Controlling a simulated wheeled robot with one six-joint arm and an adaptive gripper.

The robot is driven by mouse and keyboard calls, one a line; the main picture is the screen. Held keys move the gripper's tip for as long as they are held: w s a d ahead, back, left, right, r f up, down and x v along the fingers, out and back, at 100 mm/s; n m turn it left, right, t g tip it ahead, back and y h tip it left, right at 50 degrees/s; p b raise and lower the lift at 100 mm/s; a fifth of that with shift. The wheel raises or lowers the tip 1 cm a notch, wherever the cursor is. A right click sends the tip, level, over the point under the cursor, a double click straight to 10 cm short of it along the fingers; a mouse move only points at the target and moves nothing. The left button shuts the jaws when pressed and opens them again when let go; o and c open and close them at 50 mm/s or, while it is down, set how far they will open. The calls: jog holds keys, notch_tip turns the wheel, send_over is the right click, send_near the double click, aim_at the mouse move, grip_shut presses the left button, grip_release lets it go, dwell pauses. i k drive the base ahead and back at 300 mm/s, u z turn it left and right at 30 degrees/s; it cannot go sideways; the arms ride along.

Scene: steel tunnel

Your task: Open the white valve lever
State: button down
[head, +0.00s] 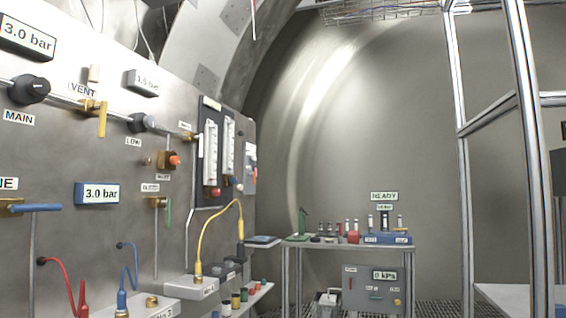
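A narrow white upright piece (200,145) hangs beside a small brass fitting (188,136) on the left wall panel, just left of the flow tubes. It looks like a white valve lever pointing down, but it is too small to be sure. Other levers on the panel are coloured: a yellow lever (103,120) hangs down under the VENT label, a blue lever (36,208) lies level at the far left, and a green lever (168,212) hangs down lower on the panel. My gripper is not in view.
The grey panel (60,150) carries gauges, knobs and hoses along the left. A yellow hose (218,212) arches in front of its lower part. A cluttered bench (340,243) stands at the back. A metal frame (463,160) rises on the right.

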aim_at(200, 137)
jog(key=z, duration=0.1)
jog(key=k, duration=0.1)
jog(key=z, duration=0.2)
jog(key=i, duration=1.1)
jog(key=u, duration=0.95)
jog(key=i, duration=0.8)
jog(key=u, duration=1.05)
